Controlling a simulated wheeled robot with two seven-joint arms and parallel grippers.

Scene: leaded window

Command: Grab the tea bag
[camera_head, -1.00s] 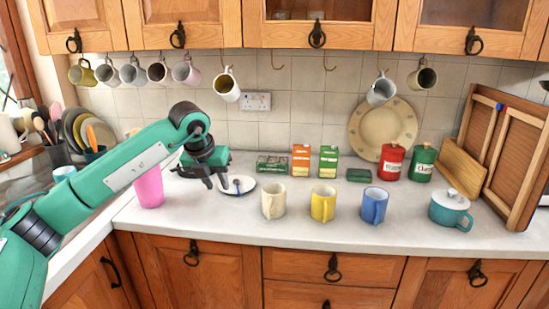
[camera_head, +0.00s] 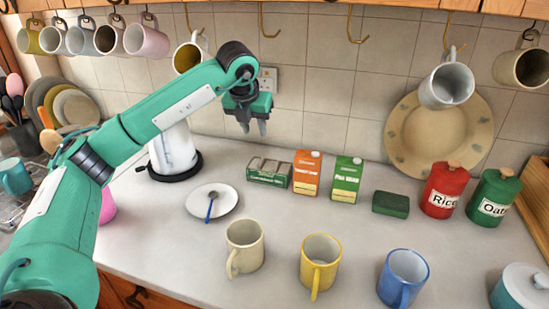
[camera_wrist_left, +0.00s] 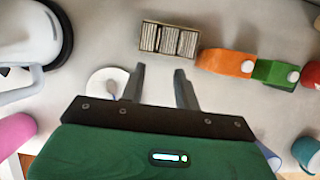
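An open green box (camera_head: 269,174) with several upright tea bags in its compartments stands on the counter near the back wall. It also shows in the left wrist view (camera_wrist_left: 168,40), where the packed tea bags (camera_wrist_left: 169,39) are seen from above, just beyond the fingertips. My left gripper (camera_head: 254,131) is raised above the counter, and in the head view it appears above the box. In the left wrist view its two fingers (camera_wrist_left: 160,80) are apart with nothing between them. My right gripper is in neither view.
An orange carton (camera_head: 307,172) and a green carton (camera_head: 346,178) stand right of the box. A white kettle (camera_head: 173,148) and a saucer with a spoon (camera_head: 222,194) are to its left. Cream, yellow and blue mugs (camera_head: 320,262) stand in front. Cups hang above.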

